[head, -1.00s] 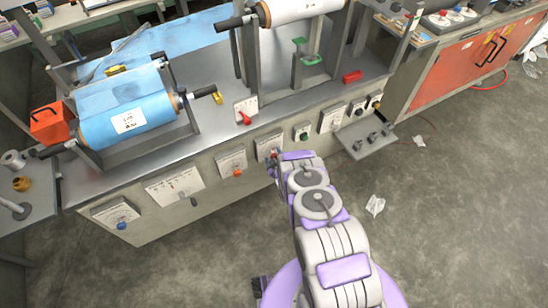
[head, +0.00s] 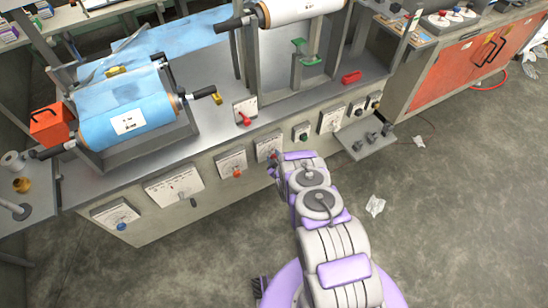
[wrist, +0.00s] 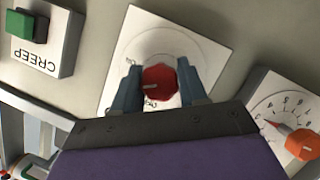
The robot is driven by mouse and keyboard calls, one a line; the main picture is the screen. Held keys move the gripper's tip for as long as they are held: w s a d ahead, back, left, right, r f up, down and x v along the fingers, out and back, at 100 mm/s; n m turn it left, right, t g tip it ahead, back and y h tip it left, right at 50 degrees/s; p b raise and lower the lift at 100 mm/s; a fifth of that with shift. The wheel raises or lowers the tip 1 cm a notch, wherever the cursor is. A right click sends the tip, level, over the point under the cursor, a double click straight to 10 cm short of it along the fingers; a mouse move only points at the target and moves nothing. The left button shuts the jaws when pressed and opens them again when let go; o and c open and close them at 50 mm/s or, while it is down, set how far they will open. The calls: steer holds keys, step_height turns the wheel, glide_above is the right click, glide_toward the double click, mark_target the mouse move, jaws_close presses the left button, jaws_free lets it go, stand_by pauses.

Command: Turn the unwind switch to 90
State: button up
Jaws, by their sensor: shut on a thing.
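In the wrist view a red knob (wrist: 160,84) sits on a white square plate (wrist: 205,38) with a faint curved scale. A pale mark on the knob points left in that picture. The lettering on the plate is partly hidden and too small to read, so I cannot confirm it is the unwind switch. My gripper (wrist: 160,82) is shut on the red knob, one blue-grey finger on each side. In the head view my arm reaches to the front panel, and my gripper there (head: 275,160) is at the plate (head: 267,145); my arm hides part of it.
In the wrist view a green button marked CREEP (wrist: 24,24) is at the left and an orange dial knob (wrist: 302,143) at the right. In the head view a small shelf (head: 366,140) juts out right of my arm. The floor in front is mostly clear.

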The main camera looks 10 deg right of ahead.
steer(key=shift+r+m+g+y+p, duration=0.1)
steer(key=shift+m+g+y+p, duration=0.25)
steer(key=shift+m+y, duration=0.55)
steer(key=shift+m+g+y, duration=0.25)
steer(key=shift+m+y, duration=0.35)
steer(key=shift+m, duration=0.6)
steer(key=shift+w+b, duration=0.1)
steer(key=shift+b, duration=0.2)
steer(key=o, duration=1)
steer(key=p+v, duration=0.5)
steer(key=v, duration=1.2)
steer(key=shift+d, duration=0.15)
